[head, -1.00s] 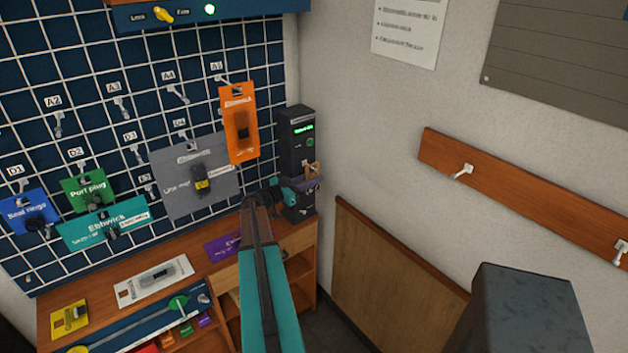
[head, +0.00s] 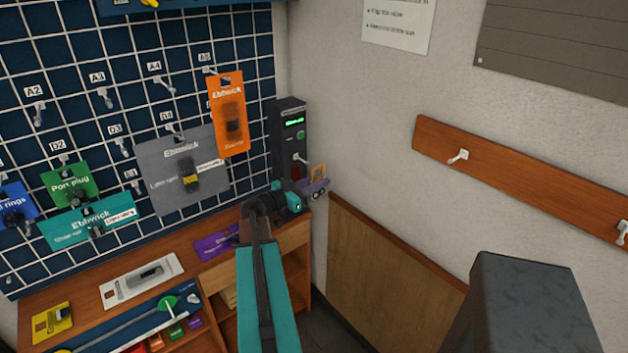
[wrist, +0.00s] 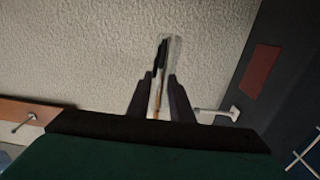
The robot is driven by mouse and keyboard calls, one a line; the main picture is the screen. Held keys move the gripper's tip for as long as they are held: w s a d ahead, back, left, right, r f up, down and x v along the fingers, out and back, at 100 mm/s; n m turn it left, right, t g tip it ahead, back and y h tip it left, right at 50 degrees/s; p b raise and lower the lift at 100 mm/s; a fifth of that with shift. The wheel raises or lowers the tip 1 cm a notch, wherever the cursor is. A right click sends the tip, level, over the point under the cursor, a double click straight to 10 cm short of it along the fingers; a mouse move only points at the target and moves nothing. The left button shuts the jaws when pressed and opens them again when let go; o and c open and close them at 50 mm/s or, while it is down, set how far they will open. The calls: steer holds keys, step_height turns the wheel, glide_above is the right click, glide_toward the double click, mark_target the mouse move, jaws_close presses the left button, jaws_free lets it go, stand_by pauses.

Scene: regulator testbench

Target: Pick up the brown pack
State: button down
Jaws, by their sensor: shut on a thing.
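The brown pack (head: 319,170) is small in the head view, just right of the black machine. My gripper (head: 316,182) is shut on it and holds it in the air in front of the wall. In the wrist view the pack (wrist: 156,95) stands edge-on between the two dark fingers of my gripper (wrist: 161,82), as a thin pale strip with a brown line and a dark item on it. Its face is hidden from the wrist view.
The black machine (head: 291,128) has an empty white hook, also seen close right of my fingers in the wrist view (wrist: 225,112). An orange pack (head: 228,105) hangs on the grid to its left. A brown rail (head: 520,178) with hooks is on the right wall. Clear wall lies between.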

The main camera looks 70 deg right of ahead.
steer(key=s+a+b, duration=0.3)
steer(key=s+a, duration=0.3)
steer(key=s, duration=0.1)
stand_by(0.3)
stand_by(0.8)
